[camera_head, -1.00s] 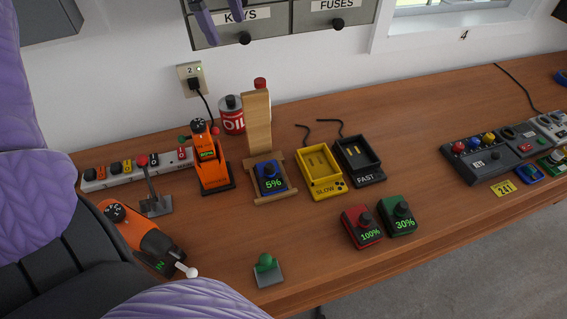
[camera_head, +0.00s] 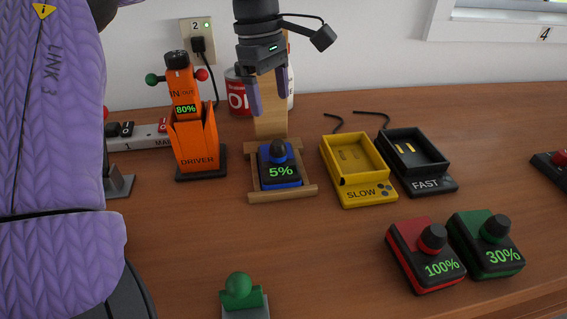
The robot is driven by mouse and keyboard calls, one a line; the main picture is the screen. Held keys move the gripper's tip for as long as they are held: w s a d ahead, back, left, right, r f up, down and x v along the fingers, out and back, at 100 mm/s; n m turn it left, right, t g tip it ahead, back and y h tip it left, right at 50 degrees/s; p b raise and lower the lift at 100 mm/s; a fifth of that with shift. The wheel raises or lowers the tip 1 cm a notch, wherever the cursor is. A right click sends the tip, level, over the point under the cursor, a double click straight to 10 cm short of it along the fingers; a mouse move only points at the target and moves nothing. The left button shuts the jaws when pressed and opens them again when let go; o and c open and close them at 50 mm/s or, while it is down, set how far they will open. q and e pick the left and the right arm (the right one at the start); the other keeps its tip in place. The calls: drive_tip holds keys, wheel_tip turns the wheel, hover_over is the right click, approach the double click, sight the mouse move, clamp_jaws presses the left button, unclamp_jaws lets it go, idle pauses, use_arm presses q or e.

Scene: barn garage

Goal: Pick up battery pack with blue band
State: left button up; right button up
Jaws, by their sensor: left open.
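The battery pack with the blue band (camera_head: 280,172) is black with a round black knob on top and a green "5%" display. It rests in a wooden cradle (camera_head: 285,194) with a tall wooden back. My left gripper (camera_head: 268,97) hangs fingers-down above and behind the pack, in front of the wooden back. Its two purple fingers are apart with nothing between them, and they do not touch the pack. My right gripper is not in view.
An orange driver (camera_head: 193,140) stands close left of the cradle. The yellow SLOW charger (camera_head: 366,189) and black FAST charger (camera_head: 428,181) are to the right, both empty. Red (camera_head: 425,262) and green (camera_head: 487,250) packs sit in front. A green-knobbed block (camera_head: 240,295) is nearest.

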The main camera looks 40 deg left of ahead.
sight(277, 142)
use_arm(q)
drive_tip(key=f+b, duration=0.1)
drive_tip(key=f, duration=0.2)
drive_tip(key=d+f+b, duration=0.1)
drive_tip(key=f, duration=0.3)
drive_tip(key=f+b, duration=0.1)
drive_tip(key=f, duration=0.2)
drive_tip(key=shift+d+f, duration=0.15)
drive_tip(key=shift+d, duration=0.15)
drive_tip(key=shift+s, duration=0.1)
clamp_jaws()
